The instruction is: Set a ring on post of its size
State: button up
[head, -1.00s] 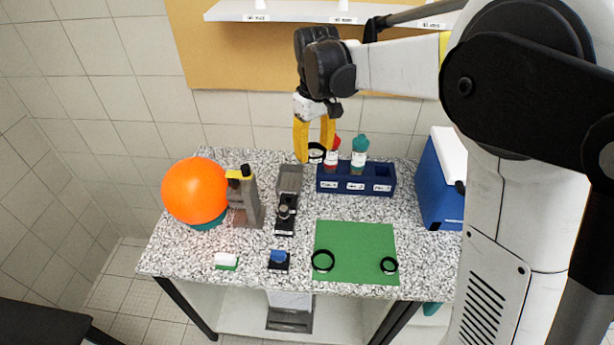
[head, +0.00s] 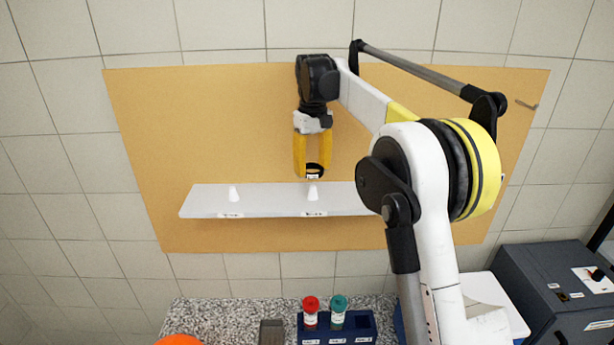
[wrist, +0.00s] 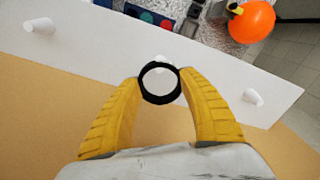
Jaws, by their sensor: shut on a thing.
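My gripper (head: 313,172) is shut on a black ring (head: 316,170); the ring also shows between the yellow fingers in the wrist view (wrist: 159,83). The ring has a small white label. It hangs just above the white shelf (head: 270,203), close over the middle post (head: 313,192). In the wrist view a white post tip (wrist: 158,61) shows at the ring's far edge, partly hidden; I cannot tell whether they touch. A second white post (head: 234,193) stands to the left. A third post (wrist: 40,25) shows in the wrist view, hidden by my arm in the head view.
The shelf is fixed to a tan board (head: 200,130); its edge labels are too small to read. Below, a blue rack (head: 340,335) holds red-capped (head: 310,304) and teal-capped (head: 338,304) bottles. A dark machine (head: 555,290) stands right.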

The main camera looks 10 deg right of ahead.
aim_at(313, 186)
jog(key=shift+w+r, duration=0.2)
jog(key=shift+w, duration=0.1)
jog(key=shift+s+r, duration=0.3)
jog(key=shift+s, duration=0.5)
jog(key=shift+w+f, duration=0.3)
jog(key=shift+f, duration=0.05)
jog(key=shift+s+f+b, duration=0.25)
jog(key=shift+f+b, duration=0.5)
jog(key=shift+f, duration=0.1)
jog(key=f+b, duration=0.1)
jog(key=f, duration=0.1)
jog(key=shift+w+f+b, duration=0.2)
jog(key=shift+f+b, duration=0.1)
jog(key=shift+b, duration=0.05)
jog(key=shift+f+b, duration=0.3)
jog(key=shift+f, duration=0.2)
jog(key=shift+f+b, duration=0.85)
jog(key=shift+f, duration=0.55)
jog(key=o, duration=0.9)
